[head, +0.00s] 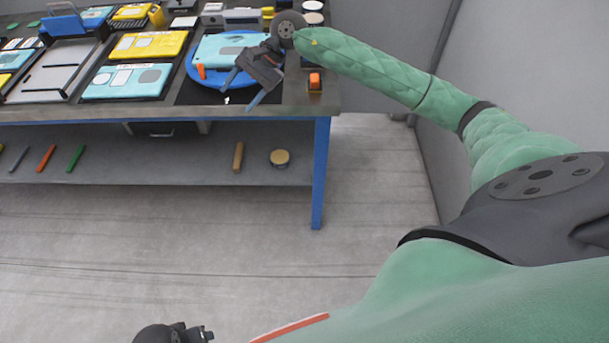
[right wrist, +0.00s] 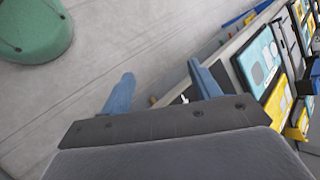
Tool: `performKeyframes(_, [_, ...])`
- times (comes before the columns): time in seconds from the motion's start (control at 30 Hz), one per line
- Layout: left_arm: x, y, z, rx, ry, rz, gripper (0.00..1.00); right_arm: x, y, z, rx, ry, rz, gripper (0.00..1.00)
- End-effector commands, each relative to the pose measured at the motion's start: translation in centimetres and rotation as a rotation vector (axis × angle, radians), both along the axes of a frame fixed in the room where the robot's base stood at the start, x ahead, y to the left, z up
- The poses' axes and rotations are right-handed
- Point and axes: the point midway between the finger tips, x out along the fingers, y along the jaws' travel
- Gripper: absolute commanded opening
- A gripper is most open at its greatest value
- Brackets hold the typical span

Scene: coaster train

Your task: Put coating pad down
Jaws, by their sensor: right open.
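My right gripper (head: 238,97) is over the right end of the workbench, in front of a round blue plate (head: 193,76) that carries a light-blue panel (head: 222,45). Its fingers are apart with nothing held between them; the right wrist view also shows the open fingers (right wrist: 161,72). A small orange block (head: 315,80) with a dark body stands at the bench's right edge, right of the gripper. Another small orange piece (head: 201,71) is at the plate's left side. I cannot tell which thing is the coating pad. A dark part at the bottom may belong to my left gripper; its fingers are not clear.
The bench (head: 150,108) holds blue and yellow panels (head: 127,82) and a grey tray (head: 55,68) at left. Round pots stand at the back right. The floor in front is clear.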

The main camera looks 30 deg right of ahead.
Motion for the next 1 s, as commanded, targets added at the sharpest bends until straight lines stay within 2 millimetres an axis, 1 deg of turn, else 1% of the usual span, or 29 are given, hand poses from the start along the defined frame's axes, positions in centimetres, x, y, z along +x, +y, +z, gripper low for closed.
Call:
performKeyframes(0.03, [0.0,0.0,0.0,0.0,0.0,0.0,0.65,-0.9,2.9,-0.3,0.124,0.045,-0.041,0.62])
performKeyframes(0.1, [0.0,0.0,0.0,0.0,0.0,0.0,0.65,-1.6,6.2,0.3,0.297,0.119,-0.114,0.62])
performKeyframes(0.2, [0.0,0.0,0.0,0.0,0.0,0.0,0.65,-2.6,9.8,1.4,0.54,0.25,-0.227,0.62])
performKeyframes(0.3, [0.0,0.0,0.0,0.0,0.0,0.0,0.65,-3.1,12.0,2.7,0.778,0.406,-0.348,0.62])
performKeyframes(0.4, [0.0,0.0,0.0,0.001,0.001,0.0,0.65,-3.2,13.0,3.7,1.008,0.584,-0.476,0.62])
performKeyframes(0.47, [0.0,0.1,0.0,0.001,0.001,-0.001,0.65,-3.2,13.1,4.0,1.143,0.7,-0.556,0.62])
performKeyframes(0.53, [0.0,0.1,0.0,0.001,0.002,-0.001,0.65,-3.0,12.7,4.0,1.296,0.84,-0.654,0.62])
performKeyframes(0.67, [-0.1,0.1,-0.1,0.003,0.002,-0.001,0.65,-2.7,10.9,2.6,1.567,1.116,-0.845,0.62])
performKeyframes(0.77, [-0.2,0.1,-0.1,0.003,0.003,-0.001,0.65,-2.8,9.0,0.2,1.768,1.335,-1.002,0.62])
performKeyframes(0.87, [-0.2,0.1,-0.1,0.003,0.004,-0.001,0.65,-3.5,7.0,-3.2,1.96,1.555,-1.17,0.62])
performKeyframes(0.9, [-0.3,0.1,-0.1,0.003,0.005,-0.002,0.65,-4.0,6.2,-4.8,2.035,1.642,-1.24,0.62])
performKeyframes(0.97, [-0.3,0.1,-0.1,0.003,0.005,-0.002,0.65,-5.1,5.1,-7.5,2.145,1.772,-1.348,0.62])
performKeyframes(1.0, [-0.3,0.1,-0.1,0.003,0.005,-0.002,0.65,-6.0,4.4,-9.4,-2.105,-1.759,1.355,0.62])
